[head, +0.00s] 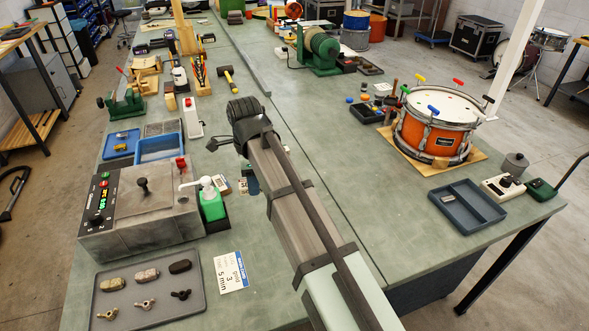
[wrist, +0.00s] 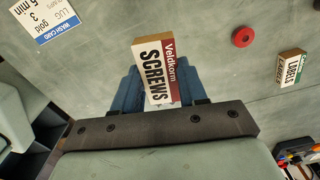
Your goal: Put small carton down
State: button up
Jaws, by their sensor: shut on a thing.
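The carton's edge (head: 242,187) shows there beside the fingers. I cannot tell whether the carton touches the bench.
A second carton, marked "LABELS" (wrist: 291,68), and a red ring (wrist: 242,37) lie nearby. The wash card (wrist: 44,15) lies flat on the bench. The green bottle (head: 212,205) and grey machine (head: 140,210) stand to the left.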

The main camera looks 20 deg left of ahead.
jog(key=shift+w+d+r, duration=0.1)
jog(key=shift+w+r, duration=0.05)
jog(key=shift+r, duration=0.1)
jog(key=w+d+m, duration=0.4)
jog(key=w+d, duration=1.3)
jog(key=w, duration=0.3)
jog(key=n, duration=0.6)
send_over(345, 175)
jog(key=shift+w+f, duration=0.1)
jog(key=shift+f, duration=4.8)
jog(key=shift+f, duration=0.1)
jog(key=o, duration=1.1)
